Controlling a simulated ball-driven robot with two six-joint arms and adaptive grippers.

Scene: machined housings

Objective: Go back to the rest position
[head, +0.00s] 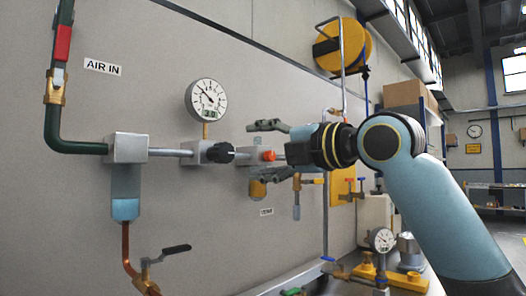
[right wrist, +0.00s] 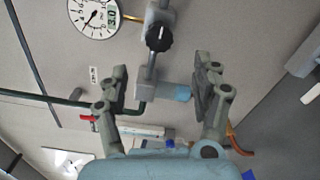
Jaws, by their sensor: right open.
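I cannot tell whether a finger touches anything. In the right wrist view the open right gripper (right wrist: 162,84) has a finger on each side, with the black knob (right wrist: 159,36) beyond them. My left gripper is not in view.
A round gauge (head: 207,100) is on the panel above the housing. A grey block with a blue bowl (head: 125,208) and a black-handled valve (head: 176,249) are at left. A yellow reel (head: 342,47) hangs at upper right. Another gauge (head: 382,239) stands low, left of my forearm.

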